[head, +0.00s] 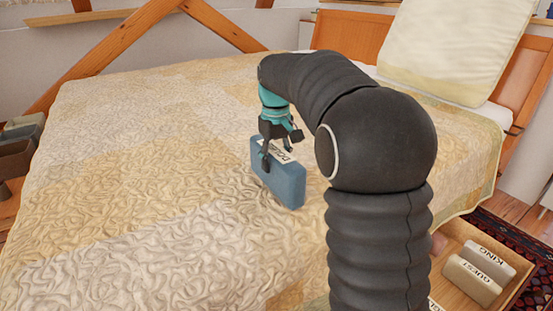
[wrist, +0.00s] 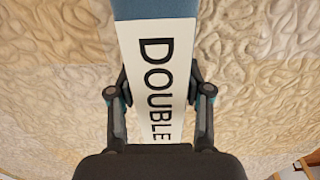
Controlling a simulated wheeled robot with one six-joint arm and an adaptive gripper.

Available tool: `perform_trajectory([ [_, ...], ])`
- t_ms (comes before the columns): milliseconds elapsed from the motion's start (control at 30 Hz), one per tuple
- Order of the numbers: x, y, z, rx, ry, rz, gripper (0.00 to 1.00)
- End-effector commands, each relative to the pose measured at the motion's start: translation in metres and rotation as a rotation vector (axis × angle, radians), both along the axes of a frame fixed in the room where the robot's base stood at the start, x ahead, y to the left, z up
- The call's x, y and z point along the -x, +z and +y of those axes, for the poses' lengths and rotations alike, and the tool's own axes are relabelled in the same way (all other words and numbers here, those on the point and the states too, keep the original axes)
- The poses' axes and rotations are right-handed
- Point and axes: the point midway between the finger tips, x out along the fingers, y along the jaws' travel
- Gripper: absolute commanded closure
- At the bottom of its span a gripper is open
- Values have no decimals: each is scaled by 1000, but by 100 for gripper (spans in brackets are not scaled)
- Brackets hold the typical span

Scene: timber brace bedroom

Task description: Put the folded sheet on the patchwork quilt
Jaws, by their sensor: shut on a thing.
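The folded sheet (head: 284,188) is a blue block with a white label; in the wrist view its label (wrist: 157,60) reads DOUBLE. My gripper (head: 276,152) is shut on it from above, with one finger on each side in the wrist view. The sheet stands on edge in my grip, over the middle of the bed. The pale yellow and cream patchwork quilt (head: 130,190) covers the bed beneath it. I cannot tell whether the sheet's lower edge touches the quilt.
A wooden drawer (head: 457,237) at the lower right holds folded sheets labelled KING (head: 488,262) and GUEST (head: 472,282). A cream pillow (head: 450,45) leans on the wooden headboard (head: 345,38). The quilt's left side is clear.

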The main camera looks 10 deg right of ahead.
Motion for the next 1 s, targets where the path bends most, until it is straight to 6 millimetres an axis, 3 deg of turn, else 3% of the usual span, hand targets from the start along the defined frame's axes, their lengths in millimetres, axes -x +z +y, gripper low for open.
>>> perform_trajectory([
  [33, 0, 0, 0, -1, 0, -2, 100],
  [67, 0, 0, 0, 0, 0, -2, 43],
  [167, 0, 0, 0, 0, 0, -1, 21],
  [567, 0, 4, 0, 0, 0, 0, 21],
  [767, -1, 33, 0, 0, 0, -3, 21],
  [1000, -1, 81, 0, 0, 0, -4, 21],
])
